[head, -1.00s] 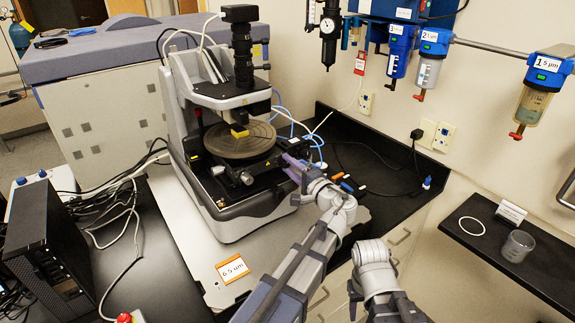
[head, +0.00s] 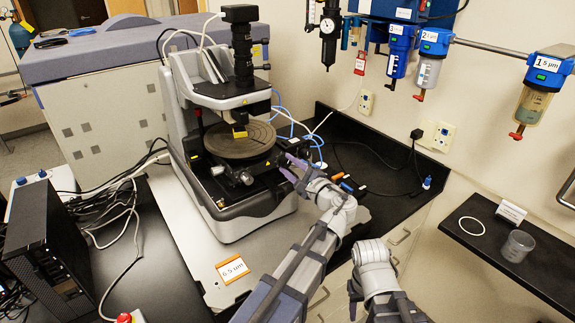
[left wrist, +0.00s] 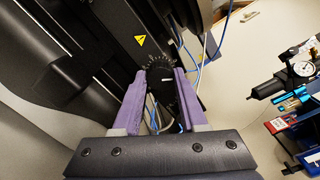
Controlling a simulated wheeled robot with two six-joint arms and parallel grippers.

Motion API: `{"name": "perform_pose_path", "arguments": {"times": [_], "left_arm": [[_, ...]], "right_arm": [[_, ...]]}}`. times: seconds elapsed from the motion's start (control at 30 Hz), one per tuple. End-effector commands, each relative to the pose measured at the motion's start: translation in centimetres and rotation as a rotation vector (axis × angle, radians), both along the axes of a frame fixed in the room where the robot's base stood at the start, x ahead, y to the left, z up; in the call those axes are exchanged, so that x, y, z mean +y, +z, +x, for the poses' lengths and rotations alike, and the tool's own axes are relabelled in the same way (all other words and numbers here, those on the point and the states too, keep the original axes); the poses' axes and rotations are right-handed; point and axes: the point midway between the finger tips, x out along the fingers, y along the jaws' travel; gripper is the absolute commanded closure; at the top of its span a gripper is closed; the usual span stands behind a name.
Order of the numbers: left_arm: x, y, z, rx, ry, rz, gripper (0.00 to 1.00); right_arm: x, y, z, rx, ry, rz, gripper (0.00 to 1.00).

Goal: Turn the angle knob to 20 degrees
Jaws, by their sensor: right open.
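The black angle knob (left wrist: 161,92), with a short white pointer mark, sits in front of a dial of fine white marks (left wrist: 160,64) in the left wrist view. The numbers are too small to read. My left gripper (head: 291,168) is at the front right side of the stylus profiler (head: 240,205) in the head view. In the head view the fingers hide the knob. My right gripper (head: 354,296) is low near the bottom edge, mostly hidden by its own arm, away from the profiler.
The round stage (head: 240,150) stands under the profiler's black column. Blue and white cables run behind the knob. Filters (head: 428,70) hang on the wall. A dark shelf (head: 500,245) with a cup (head: 517,246) is at the right. A black computer case (head: 45,255) stands left.

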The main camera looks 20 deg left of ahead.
Motion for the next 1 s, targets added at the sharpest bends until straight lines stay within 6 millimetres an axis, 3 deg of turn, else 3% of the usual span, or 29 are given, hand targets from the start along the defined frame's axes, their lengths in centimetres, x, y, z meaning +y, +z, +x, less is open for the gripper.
{"name": "perform_pose_path", "arguments": {"times": [0.03, 0.23, 0.53, 1.0], "left_arm": [[0.0, 0.0, 0.0, -0.001, 0.000, -0.001, 0.53], [0.0, 0.0, 0.0, -0.002, 0.000, -0.001, 0.30], [-0.3, 0.0, -0.3, -0.002, -0.002, 0.000, 0.30], [-4.6, 0.0, -3.6, -0.004, -0.005, 0.000, 0.30]], "right_arm": [[0.0, 0.0, 0.0, 0.000, 0.000, 0.000, 0.50], [0.0, 0.0, 0.0, 0.000, 0.000, 0.000, 0.50], [0.0, 0.0, 0.0, 0.000, 0.000, 0.000, 0.50], [0.1, 0.0, 0.0, 0.000, 0.001, 0.000, 0.50]]}}
